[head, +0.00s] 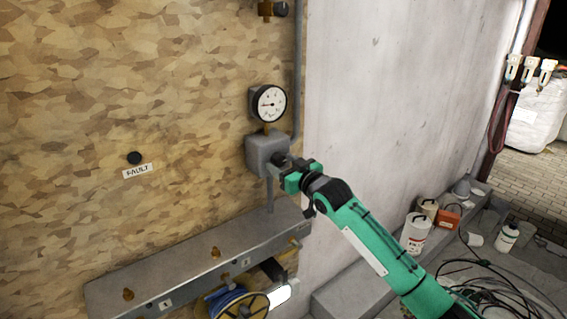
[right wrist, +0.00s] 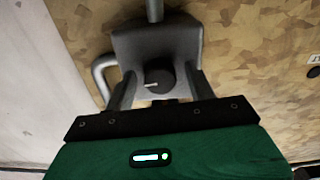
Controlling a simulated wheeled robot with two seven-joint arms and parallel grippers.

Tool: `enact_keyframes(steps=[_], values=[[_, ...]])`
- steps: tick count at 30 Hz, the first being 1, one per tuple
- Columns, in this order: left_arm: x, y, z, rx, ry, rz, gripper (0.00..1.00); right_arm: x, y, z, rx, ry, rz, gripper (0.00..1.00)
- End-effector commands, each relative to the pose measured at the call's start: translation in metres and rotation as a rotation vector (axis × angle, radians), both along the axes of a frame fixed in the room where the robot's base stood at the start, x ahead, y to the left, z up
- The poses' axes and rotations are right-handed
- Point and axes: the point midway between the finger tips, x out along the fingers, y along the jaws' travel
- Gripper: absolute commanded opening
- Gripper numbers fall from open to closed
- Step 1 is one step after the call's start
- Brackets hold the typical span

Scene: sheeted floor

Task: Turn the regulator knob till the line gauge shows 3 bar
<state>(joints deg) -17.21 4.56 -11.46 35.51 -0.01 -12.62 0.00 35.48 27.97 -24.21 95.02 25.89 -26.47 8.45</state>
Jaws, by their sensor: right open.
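The line gauge (head: 269,103) is a round white dial with a dark rim on the chipboard wall; its needle points left, and its figures are too small to read. Below it is the grey regulator body (head: 262,155), which also shows in the right wrist view (right wrist: 150,45). The black regulator knob (right wrist: 159,80) faces the right wrist camera, with a pale mark pointing left. My right gripper (right wrist: 161,90) is open, with one finger on each side of the knob; whether they touch it I cannot tell. In the head view my right gripper (head: 284,163) partly hides the knob. My left gripper is not in view.
A metal ledge (head: 200,258) with brass fittings runs below the regulator, with a blue hose reel (head: 238,303) under it. A black button (head: 134,158) above a FAULT label is at left.

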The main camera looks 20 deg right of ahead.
Motion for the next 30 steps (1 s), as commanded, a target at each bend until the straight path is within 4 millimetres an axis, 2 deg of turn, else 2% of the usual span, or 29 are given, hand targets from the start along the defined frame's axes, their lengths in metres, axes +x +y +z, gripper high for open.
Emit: enact_keyframes(steps=[6,12,13,23,30], values=[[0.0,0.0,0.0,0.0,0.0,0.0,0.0,0.0,0.0,0.0,0.0,0.0,0.0,0.54],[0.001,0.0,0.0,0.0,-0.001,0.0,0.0,0.0,0.0,0.0,0.0,0.0,0.0,0.14],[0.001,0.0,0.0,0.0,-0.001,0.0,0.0,0.0,0.0,0.0,0.0,0.0,0.0,0.11],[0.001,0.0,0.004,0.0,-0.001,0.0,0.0,0.0,0.0,0.001,0.049,0.019,-0.001,0.11],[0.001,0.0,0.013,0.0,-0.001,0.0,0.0,0.0,0.001,0.001,0.189,0.071,0.0,0.11]])
